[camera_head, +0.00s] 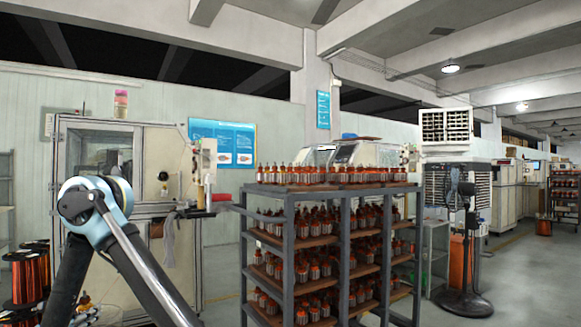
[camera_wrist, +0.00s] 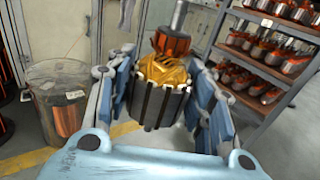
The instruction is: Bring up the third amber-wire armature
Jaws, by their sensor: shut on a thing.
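My gripper (camera_wrist: 161,105) is shut on an armature (camera_wrist: 158,103) in the wrist view. The armature has a dark slotted core, amber wire windings on top and a grey shaft end with a copper-coloured commutator above. It is held between the two blue finger pads, roughly upright and slightly tilted, clear of the floor. Many other armatures (camera_head: 330,174) stand in rows on the shelved rack, with orange-red parts.
A grey metal rack (camera_head: 289,240) with several shelves stands at the centre; it also shows at the right of the wrist view. A clear bin (camera_wrist: 58,100) with copper-coloured content stands left of my gripper. Copper wire spools (camera_head: 28,277) stand far left. A black fan (camera_head: 465,240) stands right.

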